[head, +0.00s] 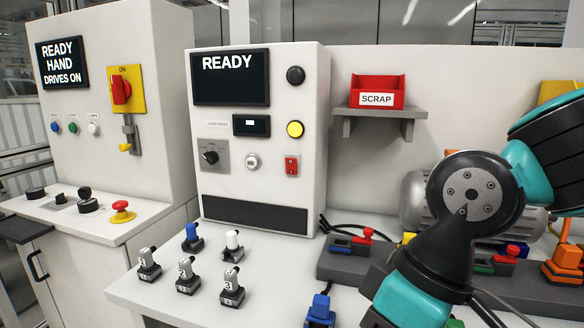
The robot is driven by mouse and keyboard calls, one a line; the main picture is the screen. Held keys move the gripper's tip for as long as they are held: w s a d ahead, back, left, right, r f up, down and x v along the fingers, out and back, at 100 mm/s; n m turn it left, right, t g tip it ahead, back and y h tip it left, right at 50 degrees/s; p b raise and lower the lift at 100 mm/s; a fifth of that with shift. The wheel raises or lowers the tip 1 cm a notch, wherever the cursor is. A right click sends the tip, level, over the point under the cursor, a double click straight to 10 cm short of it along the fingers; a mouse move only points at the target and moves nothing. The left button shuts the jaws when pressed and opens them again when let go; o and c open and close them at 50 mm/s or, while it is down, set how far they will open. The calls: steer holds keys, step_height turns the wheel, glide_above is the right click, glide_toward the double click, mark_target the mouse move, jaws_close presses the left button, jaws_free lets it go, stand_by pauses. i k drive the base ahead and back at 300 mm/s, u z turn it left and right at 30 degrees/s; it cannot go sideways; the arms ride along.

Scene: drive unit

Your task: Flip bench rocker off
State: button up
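The red rocker switch (292,165) sits at the lower right of the front of the white bench cabinet (257,190). It is small here, with a pale mark on its face; I cannot tell surely which way it is tipped. The cabinet's screen (230,76) reads READY. My arm comes in from the right and bends down past the bottom edge, right of the cabinet and apart from the rocker. My gripper is not in view.
A red SCRAP bin (377,88) sits on a shelf at right.

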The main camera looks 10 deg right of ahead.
mark_target(291, 163)
steer(key=u, duration=2.05)
steer(key=i, duration=2.6)
steer(key=z, duration=4.2)
